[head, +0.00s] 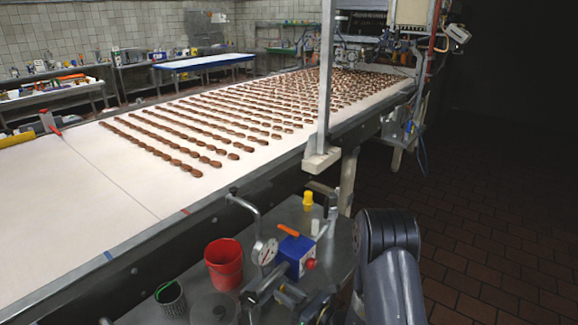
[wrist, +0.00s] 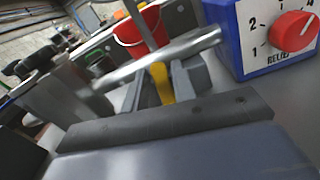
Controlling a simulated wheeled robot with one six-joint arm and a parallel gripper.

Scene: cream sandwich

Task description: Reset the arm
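My arm (head: 390,250) reaches down over the grey metal side table at the lower right of the head view. My gripper (wrist: 165,85) shows in the wrist view as grey finger parts beyond a dark bar. A narrow yellow piece shows between the finger parts. I cannot tell whether it is gripped or lies behind them. A shiny metal rod (wrist: 165,58) crosses the view just beyond, close to the fingers. In the head view my gripper's tips are hidden among the items on the side table.
A blue box with a red knob (head: 297,256) stands close by, also large in the wrist view (wrist: 278,38). A red bucket (head: 224,264), a dark cup (head: 171,298) and a gauge (head: 264,252) are near. The conveyor (head: 75,215) carries rows of brown biscuits (head: 170,158). The tiled floor at right is clear.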

